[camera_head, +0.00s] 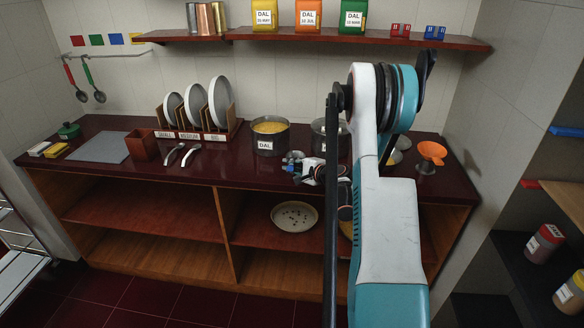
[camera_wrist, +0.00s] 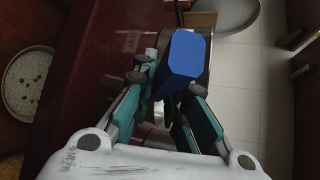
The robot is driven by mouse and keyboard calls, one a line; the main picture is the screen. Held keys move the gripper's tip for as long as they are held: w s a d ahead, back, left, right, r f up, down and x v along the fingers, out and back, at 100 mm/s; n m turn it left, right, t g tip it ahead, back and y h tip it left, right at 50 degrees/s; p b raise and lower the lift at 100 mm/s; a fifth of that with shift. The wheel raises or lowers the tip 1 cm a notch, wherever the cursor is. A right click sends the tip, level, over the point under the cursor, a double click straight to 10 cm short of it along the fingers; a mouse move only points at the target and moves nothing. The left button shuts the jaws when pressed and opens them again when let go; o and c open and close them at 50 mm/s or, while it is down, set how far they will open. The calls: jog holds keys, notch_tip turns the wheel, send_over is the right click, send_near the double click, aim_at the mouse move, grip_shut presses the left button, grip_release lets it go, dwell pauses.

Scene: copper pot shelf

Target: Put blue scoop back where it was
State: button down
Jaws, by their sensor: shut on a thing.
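My gripper (camera_head: 300,168) is just above the counter, in front of the labelled pots in the head view. In the wrist view my gripper (camera_wrist: 168,82) is shut on the blue scoop (camera_wrist: 186,54), whose blue blocky end sticks out past the fingers. Only a small blue bit of the scoop (camera_head: 290,168) shows in the head view; its bowl cannot be made out. On the wall at the left, a rail (camera_head: 104,55) lies below red, green, blue (camera_head: 116,38) and orange tags. Red-handled (camera_head: 70,82) and green-handled (camera_head: 93,82) utensils hang there; no utensil hangs under the blue tag.
A dal pot (camera_head: 269,137) and a plate rack (camera_head: 196,125) stand on the counter (camera_head: 230,170). A brown box (camera_head: 142,144), two spoons and a grey mat (camera_head: 97,147) are further left. An orange funnel (camera_head: 431,153) is at right. A shelf (camera_head: 210,38) with dal packets runs above.

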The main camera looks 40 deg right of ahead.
jog(key=shift+f, duration=0.1)
jog(key=c, duration=1.6)
grip_release()
jog(key=shift+s+r, duration=0.3)
jog(key=p+v, duration=0.2)
jog(key=v, duration=0.9)
jog(key=shift+s, duration=0.2)
